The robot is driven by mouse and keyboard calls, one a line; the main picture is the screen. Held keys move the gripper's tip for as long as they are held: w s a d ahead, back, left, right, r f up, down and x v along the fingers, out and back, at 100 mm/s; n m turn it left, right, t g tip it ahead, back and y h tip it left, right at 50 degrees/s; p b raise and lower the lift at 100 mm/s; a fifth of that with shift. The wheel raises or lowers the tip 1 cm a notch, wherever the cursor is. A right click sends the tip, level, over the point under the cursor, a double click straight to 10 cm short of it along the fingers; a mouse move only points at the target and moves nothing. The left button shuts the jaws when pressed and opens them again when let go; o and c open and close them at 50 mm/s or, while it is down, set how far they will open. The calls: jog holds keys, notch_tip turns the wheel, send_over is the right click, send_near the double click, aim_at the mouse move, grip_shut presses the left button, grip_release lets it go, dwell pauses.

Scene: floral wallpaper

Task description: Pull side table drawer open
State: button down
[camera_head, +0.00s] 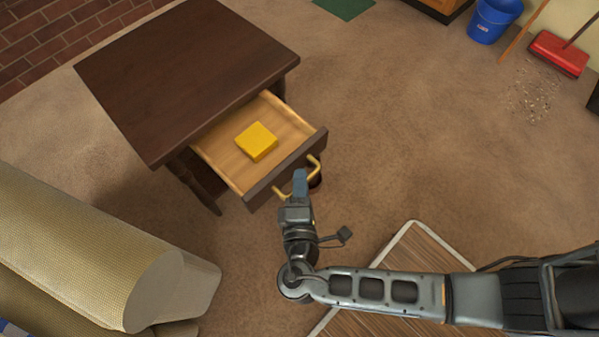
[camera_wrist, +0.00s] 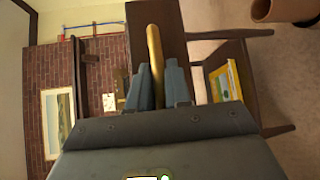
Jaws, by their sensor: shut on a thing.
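The dark brown side table (camera_head: 180,70) stands at the upper left in the head view. Its drawer (camera_head: 218,162) is pulled well out, showing a light wood inside with a yellow block (camera_head: 257,141) lying in it. A brass handle (camera_head: 314,166) is on the drawer front. My gripper (camera_head: 300,176) is at this handle, shut on it. In the wrist view the handle (camera_wrist: 154,55) runs up from between my gripper's two blue-grey fingers (camera_wrist: 160,88).
A yellow woven sofa (camera_head: 70,240) stands at the lower left. A wood-topped table with a pale rim (camera_head: 413,225) lies under my arm. The carpet right of the drawer is clear.

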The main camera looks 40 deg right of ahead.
jog(key=c, duration=1.2)
grip_release()
jog(key=shift+o, duration=0.2)
jog(key=v, duration=0.7)
jog(key=shift+s+a+p, duration=0.25)
jog(key=shift+a+p, duration=0.1)
jog(key=shift+p, duration=0.1)
